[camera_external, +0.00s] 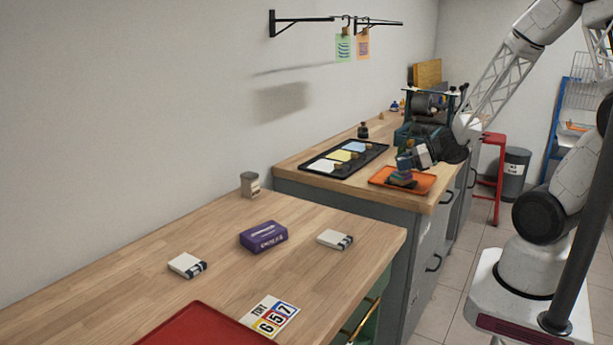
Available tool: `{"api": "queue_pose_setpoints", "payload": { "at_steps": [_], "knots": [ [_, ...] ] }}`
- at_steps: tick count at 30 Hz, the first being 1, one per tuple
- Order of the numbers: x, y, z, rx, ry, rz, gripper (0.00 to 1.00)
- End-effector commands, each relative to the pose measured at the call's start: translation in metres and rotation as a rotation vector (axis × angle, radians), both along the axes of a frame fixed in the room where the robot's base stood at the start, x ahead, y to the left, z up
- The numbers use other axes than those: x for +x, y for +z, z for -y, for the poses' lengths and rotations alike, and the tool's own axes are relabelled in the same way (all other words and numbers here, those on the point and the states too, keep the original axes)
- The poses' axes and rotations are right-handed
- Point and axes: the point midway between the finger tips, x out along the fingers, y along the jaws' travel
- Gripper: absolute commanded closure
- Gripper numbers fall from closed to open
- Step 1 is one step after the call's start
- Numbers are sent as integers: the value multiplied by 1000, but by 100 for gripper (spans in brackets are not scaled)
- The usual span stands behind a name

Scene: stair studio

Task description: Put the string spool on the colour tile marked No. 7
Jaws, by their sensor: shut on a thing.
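A dark bottle (363,131) and a dark machine (425,105) stand behind the trays. The near bench holds a purple box (263,236), white packets (187,265), a small jar (250,184) and a red tray (200,328). Bare wood lies between them.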

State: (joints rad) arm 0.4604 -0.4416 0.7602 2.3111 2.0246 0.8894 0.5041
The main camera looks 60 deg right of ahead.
Motion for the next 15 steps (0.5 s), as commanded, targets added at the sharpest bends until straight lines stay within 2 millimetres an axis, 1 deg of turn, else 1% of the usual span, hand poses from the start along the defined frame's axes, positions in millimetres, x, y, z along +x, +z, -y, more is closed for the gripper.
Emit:
{"api": "queue_pose_setpoints", "payload": {
  "at_steps": [10, 11, 15],
  "knots": [
    [0, -3, 0, -1, 0, 0, 80],
    [0, -3, 0, -1, 0, 0, 53],
    [0, -3, 0, -1, 0, 0, 32]
  ]
}}
